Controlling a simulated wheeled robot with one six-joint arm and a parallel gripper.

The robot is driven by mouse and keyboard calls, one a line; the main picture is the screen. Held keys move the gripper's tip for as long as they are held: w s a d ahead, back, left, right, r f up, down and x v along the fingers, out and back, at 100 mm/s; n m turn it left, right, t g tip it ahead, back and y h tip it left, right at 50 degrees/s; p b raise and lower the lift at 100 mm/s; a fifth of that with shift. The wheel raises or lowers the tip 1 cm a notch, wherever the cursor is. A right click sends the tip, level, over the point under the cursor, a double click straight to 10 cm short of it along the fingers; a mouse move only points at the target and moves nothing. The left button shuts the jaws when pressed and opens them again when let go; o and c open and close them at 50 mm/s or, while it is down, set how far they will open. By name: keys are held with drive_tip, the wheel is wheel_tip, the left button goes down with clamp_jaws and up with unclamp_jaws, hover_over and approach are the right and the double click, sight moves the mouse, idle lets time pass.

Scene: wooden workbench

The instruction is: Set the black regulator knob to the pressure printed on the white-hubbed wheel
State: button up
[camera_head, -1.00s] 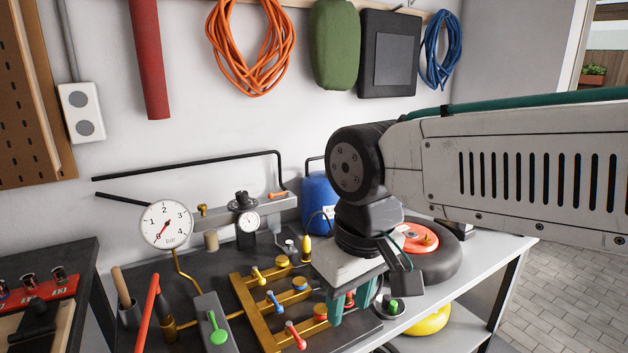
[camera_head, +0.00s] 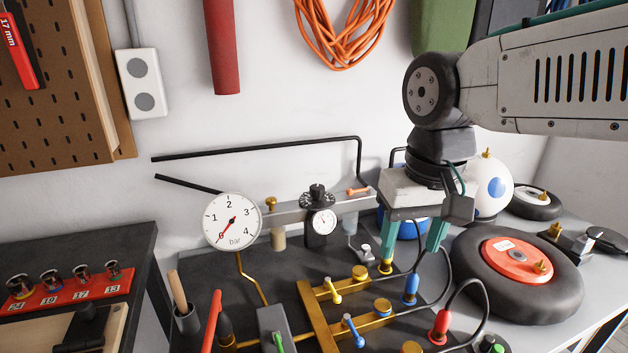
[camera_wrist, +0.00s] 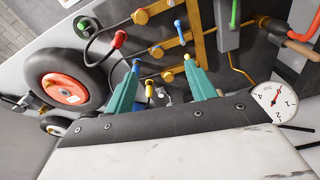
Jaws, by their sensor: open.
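The black regulator knob (camera_head: 318,195) stands on top of the regulator, above its small white dial (camera_head: 322,222), on the grey rail by the wall. The knob's scale is too small to read. A small black wheel with a pale hub (camera_head: 538,200) lies at the back right; no print on it is legible from here. My gripper (camera_head: 410,254) points down, with its teal fingers open and apart, to the right of the regulator and above the back of the manifold. In the wrist view the open fingers (camera_wrist: 162,66) have no object gripped between them.
A large gauge (camera_head: 233,221) stands left of the regulator, its needle near 0. Brass manifold (camera_head: 318,310) with coloured valves and black hoses lies in front. A large red-hubbed wheel (camera_head: 517,262) and a white tank (camera_head: 490,184) are at right. A black pipe (camera_head: 260,149) runs along the wall.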

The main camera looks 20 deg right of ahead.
drive_tip(key=w+r+m, duration=0.2)
drive_tip(key=w, duration=0.6)
drive_tip(key=w+r+m, duration=0.2)
drive_tip(key=w+m, duration=0.1)
drive_tip(key=w, duration=0.5)
drive_tip(key=m+g, duration=0.1)
drive_tip(key=m, duration=0.4)
hover_over(317, 187)
drive_tip(key=f, duration=0.3)
drive_tip(key=shift+s+f, duration=0.2)
drive_tip(key=shift+f, duration=0.05)
drive_tip(key=shift+w, duration=0.2)
wheel_tip(317, 187, down, 8)
drive_tip(key=shift+r, duration=0.2)
drive_tip(key=c, duration=1)
